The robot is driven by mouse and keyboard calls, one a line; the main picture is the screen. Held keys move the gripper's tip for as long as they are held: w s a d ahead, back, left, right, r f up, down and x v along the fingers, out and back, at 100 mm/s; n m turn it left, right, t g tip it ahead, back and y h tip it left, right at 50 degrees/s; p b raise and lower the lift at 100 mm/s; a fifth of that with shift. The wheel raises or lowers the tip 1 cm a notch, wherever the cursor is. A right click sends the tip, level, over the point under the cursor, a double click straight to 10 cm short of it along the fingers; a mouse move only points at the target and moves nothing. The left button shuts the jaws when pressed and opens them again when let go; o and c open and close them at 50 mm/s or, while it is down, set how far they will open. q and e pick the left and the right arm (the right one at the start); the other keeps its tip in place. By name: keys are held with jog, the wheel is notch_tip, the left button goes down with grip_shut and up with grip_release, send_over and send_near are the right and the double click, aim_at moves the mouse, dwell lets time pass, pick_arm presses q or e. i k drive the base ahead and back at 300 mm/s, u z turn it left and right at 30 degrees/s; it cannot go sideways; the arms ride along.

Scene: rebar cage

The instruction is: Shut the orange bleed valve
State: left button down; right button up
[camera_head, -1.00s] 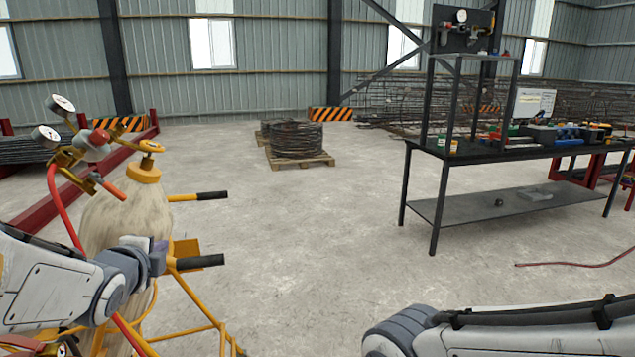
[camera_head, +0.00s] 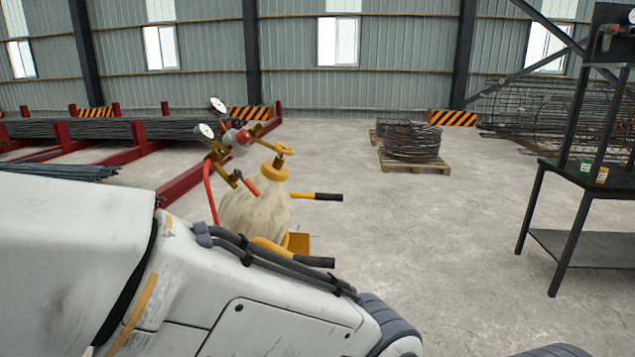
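A gas cylinder (camera_head: 253,212) with a yellow collar stands upright on a yellow hand cart (camera_head: 299,243) left of centre. A brass regulator with two round gauges (camera_head: 217,105) sits at its top left. A small orange-red lever (camera_head: 247,186) sticks out below the regulator, pointing down and right. I cannot tell whether this is the orange bleed valve. My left arm covers the lower left and hides the cylinder's lower part. Neither gripper is in view.
A black bench (camera_head: 600,180) stands at the right, cut off by the edge. A wire coil (camera_head: 411,142) lies on a pallet (camera_head: 412,165) further back. Red racks (camera_head: 166,185) with rebar are at the left. The floor between cart and bench is clear.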

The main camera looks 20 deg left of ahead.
aim_at(247, 183)
jog(key=u, duration=0.8)
jog(key=i, duration=0.9)
jog(key=z, duration=0.15)
